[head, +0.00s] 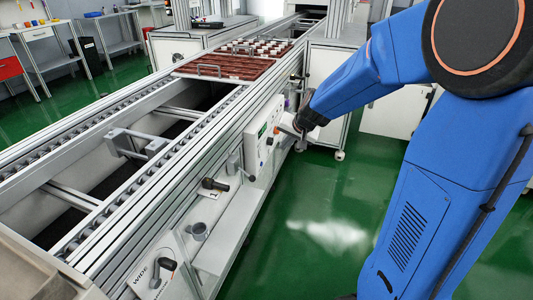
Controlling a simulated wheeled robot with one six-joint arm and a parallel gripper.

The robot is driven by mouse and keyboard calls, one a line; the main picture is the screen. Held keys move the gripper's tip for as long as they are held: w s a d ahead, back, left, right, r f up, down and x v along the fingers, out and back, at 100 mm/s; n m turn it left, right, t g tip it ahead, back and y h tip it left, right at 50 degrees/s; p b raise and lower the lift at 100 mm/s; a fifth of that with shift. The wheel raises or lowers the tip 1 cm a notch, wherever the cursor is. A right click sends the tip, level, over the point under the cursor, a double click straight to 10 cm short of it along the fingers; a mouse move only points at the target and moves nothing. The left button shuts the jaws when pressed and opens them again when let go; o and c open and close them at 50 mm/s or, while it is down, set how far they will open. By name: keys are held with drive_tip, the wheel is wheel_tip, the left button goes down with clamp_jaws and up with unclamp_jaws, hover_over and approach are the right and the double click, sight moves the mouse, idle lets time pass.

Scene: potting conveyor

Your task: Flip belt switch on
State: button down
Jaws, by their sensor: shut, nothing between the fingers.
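A pale control box (257,143) is fixed to the right side of the conveyor. It has a small green display and several small dark and red controls. Which control is the belt switch, and how it is set, is too small to tell. My gripper (284,129) is shut and empty, at the right end of the control box. The wrist partly hides that end. I cannot tell whether the fingertips touch a control.
The conveyor (205,128) runs from near left to far middle, with a brown tray (225,68) of small pots on it. Black-handled levers (214,184) and (164,265) stick out from its near side. The green floor (325,225) to the right is clear.

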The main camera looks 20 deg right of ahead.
sight(260, 152)
drive_tip(key=w+a+f, duration=0.4)
drive_tip(key=w+f, duration=0.3)
drive_tip(key=f, duration=0.1)
drive_tip(key=shift+w+a+f, duration=0.35)
drive_tip(key=shift+w+a, duration=0.05)
idle(0.5)
drive_tip(key=shift+w+a, duration=0.1)
drive_tip(key=shift+a, duration=0.05)
idle(0.3)
drive_tip(key=shift+r, duration=0.75)
